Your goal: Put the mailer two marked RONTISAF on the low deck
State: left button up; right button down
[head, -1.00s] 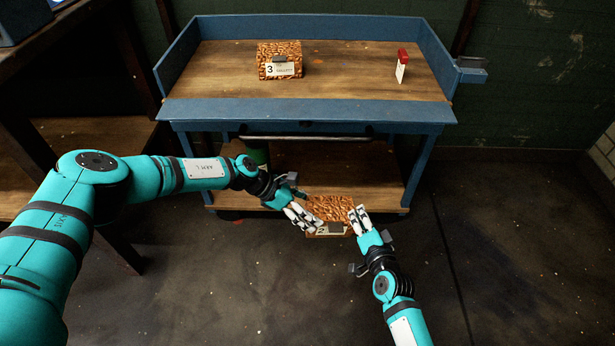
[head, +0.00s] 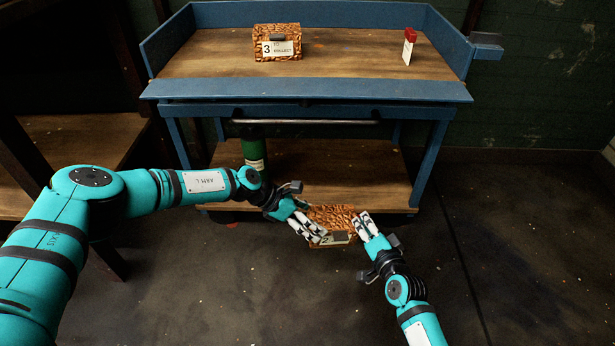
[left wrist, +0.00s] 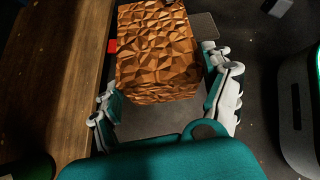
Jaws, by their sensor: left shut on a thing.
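The mailer two (head: 331,217), a brown faceted box with a "2" label and a dark tab on its near face, is held in the air in front of the cart. The word on its label is too small to read. My left gripper (head: 313,229) is shut on its left side; the box fills the space between the fingers in the left wrist view (left wrist: 157,50). My right gripper (head: 367,225) is at the box's right edge; its grip is unclear. The low deck (head: 350,172) is the cart's wooden lower shelf, just beyond the box.
A green cylinder (head: 254,151) stands on the low deck's left part. The upper deck holds a similar box marked 3 (head: 278,50) and a small red-and-white item (head: 408,46). A cart handle bar (head: 305,122) crosses above the low deck. Its middle and right look clear.

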pick_arm(q)
jog(key=f+b, duration=0.4)
jog(key=w+f+b, duration=0.1)
jog(key=f+b, duration=0.1)
jog(key=b, duration=0.1)
jog(key=shift+w+d+f, duration=0.1)
jog(key=shift+d+f, duration=0.1)
jog(key=shift+w+f+n+t+b, duration=0.25)
jog(key=shift+f+b, duration=0.45)
jog(key=shift+b, duration=0.35)
pick_arm(e)
notch_tip(320, 180, down, 8)
jog(key=w, duration=0.2)
jog(key=shift+d+n+y, duration=0.25)
jog(key=shift+n+y, duration=0.05)
jog(key=shift+y, duration=0.1)
